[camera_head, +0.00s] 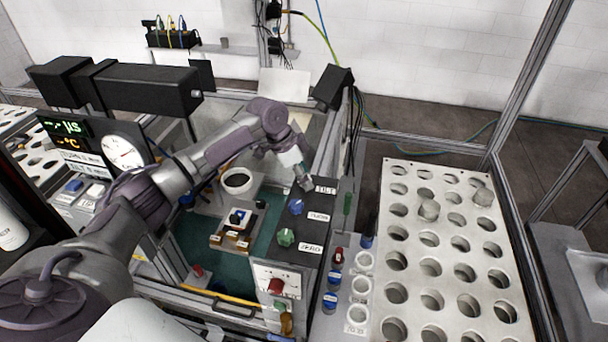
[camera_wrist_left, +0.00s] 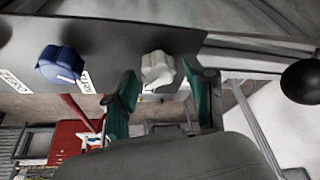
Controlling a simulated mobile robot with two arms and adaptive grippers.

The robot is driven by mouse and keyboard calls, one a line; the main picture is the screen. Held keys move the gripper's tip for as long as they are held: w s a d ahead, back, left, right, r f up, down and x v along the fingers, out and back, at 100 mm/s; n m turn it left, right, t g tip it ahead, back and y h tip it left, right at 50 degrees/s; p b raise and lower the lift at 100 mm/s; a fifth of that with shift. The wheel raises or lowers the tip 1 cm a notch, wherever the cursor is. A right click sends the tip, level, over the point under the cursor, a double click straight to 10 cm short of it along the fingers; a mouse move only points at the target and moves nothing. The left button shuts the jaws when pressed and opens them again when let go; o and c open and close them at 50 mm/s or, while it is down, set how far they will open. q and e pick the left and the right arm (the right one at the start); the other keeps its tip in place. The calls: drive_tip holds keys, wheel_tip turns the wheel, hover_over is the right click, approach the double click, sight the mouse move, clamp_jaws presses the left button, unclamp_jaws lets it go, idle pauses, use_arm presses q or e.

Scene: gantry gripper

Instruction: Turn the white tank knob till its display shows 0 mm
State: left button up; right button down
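The white knob (camera_wrist_left: 157,66) shows in the left wrist view on a grey panel, between the two green-padded fingers of my left gripper (camera_wrist_left: 160,84). Gaps show on both sides of it, so the gripper looks open and not clamped on it. How deep the fingers reach along the knob is unclear. In the head view my left gripper (camera_head: 304,183) is over the far end of the dark knob panel (camera_head: 300,228) and hides the white knob. The display (camera_head: 62,134) at left shows dashes with µs and °C; no mm reading is legible. My right gripper is not in view.
A blue knob (camera_head: 296,206) and a green knob (camera_head: 285,237) stand nearer on the same panel. A black-filled cup (camera_head: 238,181) stands left of it. A white holed rack (camera_head: 450,214) is at right. A dark ball (camera_wrist_left: 302,81) is at the wrist view's right.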

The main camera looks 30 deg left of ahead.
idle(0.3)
use_arm(q)
drive_tip(key=shift+a+r, duration=0.15)
drive_tip(key=shift+r, duration=0.1)
drive_tip(key=s+a, duration=0.2)
drive_tip(key=a, duration=0.1)
drive_tip(key=s+a, duration=0.6)
drive_tip(key=shift+s+a+r, duration=0.1)
drive_tip(key=shift+r, duration=0.15)
